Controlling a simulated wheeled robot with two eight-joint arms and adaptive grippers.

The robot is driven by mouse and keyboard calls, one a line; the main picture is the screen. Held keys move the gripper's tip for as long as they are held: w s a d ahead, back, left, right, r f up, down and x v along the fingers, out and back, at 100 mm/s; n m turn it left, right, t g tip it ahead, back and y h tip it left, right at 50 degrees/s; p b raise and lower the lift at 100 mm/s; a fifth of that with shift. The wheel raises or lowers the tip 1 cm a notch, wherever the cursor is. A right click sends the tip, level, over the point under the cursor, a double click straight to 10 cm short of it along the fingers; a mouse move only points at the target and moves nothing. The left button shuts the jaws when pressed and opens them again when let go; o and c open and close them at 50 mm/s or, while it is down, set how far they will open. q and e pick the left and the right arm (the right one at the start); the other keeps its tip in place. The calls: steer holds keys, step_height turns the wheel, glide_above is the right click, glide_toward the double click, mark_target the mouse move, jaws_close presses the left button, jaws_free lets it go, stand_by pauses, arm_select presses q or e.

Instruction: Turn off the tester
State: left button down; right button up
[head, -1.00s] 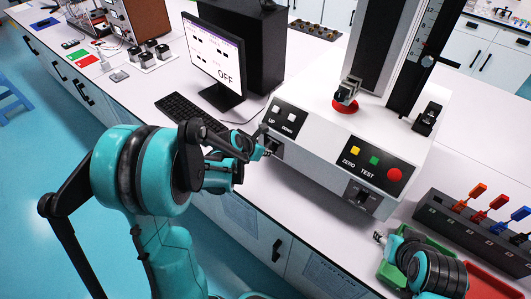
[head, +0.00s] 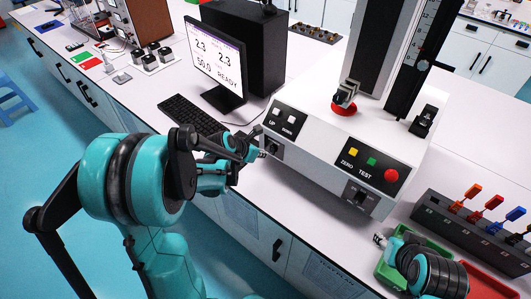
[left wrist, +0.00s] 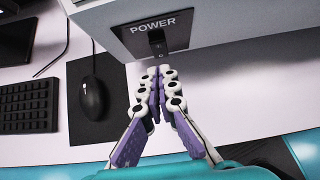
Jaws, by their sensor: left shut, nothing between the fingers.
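The white tester (head: 330,135) stands on the bench. Its monitor (head: 217,62) shows numbers and READY. The POWER panel is on the tester's left front; its dark switch (left wrist: 157,40) shows in the left wrist view just under the POWER label. My left gripper (left wrist: 159,70) is shut and empty, its tips just in front of and below the switch; I cannot tell whether they touch it. In the head view my left gripper (head: 260,154) is beside the tester's front left corner. My right gripper (head: 380,240) is low at the right by the green tray; its jaws are too small to read.
A keyboard (head: 192,118) lies left of the tester, and a mouse (left wrist: 93,98) on a dark pad is left of my left gripper. UP, DOWN, ZERO, TEST and red buttons are on the tester's front. A dark rack (head: 470,225) of coloured-handled tools stands at right.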

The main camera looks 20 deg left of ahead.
arm_select(q)
steer(key=p+v, duration=0.3)
steer(key=v, duration=0.7)
steer(key=shift+r+p, duration=0.35)
steer(key=shift+r, duration=0.15)
arm_select(e)
steer(key=r, duration=0.4)
steer(key=shift+s, duration=0.3)
arm_select(q)
steer(key=shift+s+d+f+g+b, duration=0.2)
steer(key=shift+s+f+g+b, duration=0.1)
steer(key=shift+f+g+b, duration=0.55)
arm_select(e)
step_height(320, 180, down, 2)
arm_select(q)
steer(key=shift+r, duration=0.25)
